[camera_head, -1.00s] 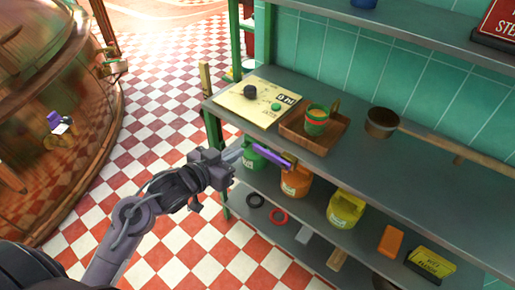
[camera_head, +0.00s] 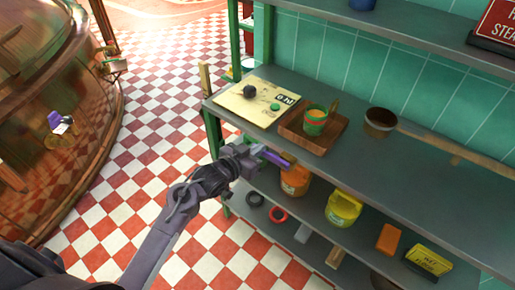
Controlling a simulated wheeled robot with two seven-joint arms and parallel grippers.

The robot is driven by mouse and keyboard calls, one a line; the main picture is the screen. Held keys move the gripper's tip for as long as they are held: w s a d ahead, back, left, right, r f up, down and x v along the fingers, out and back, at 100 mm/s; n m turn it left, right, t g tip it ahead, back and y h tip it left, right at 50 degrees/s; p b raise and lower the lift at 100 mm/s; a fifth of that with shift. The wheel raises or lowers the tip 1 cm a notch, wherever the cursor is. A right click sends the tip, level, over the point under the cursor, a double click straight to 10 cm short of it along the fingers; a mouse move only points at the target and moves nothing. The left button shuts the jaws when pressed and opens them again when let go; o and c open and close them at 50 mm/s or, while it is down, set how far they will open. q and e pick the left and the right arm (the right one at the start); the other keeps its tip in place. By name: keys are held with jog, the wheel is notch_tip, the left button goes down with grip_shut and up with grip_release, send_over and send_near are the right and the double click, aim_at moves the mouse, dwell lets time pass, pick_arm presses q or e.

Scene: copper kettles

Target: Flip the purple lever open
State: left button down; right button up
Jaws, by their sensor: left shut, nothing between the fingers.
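A purple lever (camera_head: 275,158) with a brown end piece (camera_head: 288,158) is at the front edge of the grey shelf top, pointing along that edge. My left gripper (camera_head: 256,153) is shut and empty, at the left end of the lever. Its fingers overlap the lever in the picture and hide part of it; I cannot tell whether they touch. Another small purple part (camera_head: 54,117) sits on the copper kettle (camera_head: 50,90) at the left. My right gripper is not in view.
The checkered floor is open at left.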

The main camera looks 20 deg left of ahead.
pick_arm(q)
jog(key=shift+w+a+f+n+p, duration=0.1)
jog(key=shift+f+n+p, duration=0.2)
jog(key=shift+f+n, duration=0.1)
dwell(0.5)
jog(key=s+d+f+n+h, duration=0.1)
jog(key=d+f+n+h, duration=0.3)
jog(key=f+n, duration=0.6)
jog(key=shift+s+d+f+n+t+h+p, duration=0.25)
jog(key=shift+s+d+n+t+h+p, duration=0.15)
jog(key=shift+n, duration=2)
jog(key=shift+w+a, duration=0.1)
jog(key=shift+a, duration=0.05)
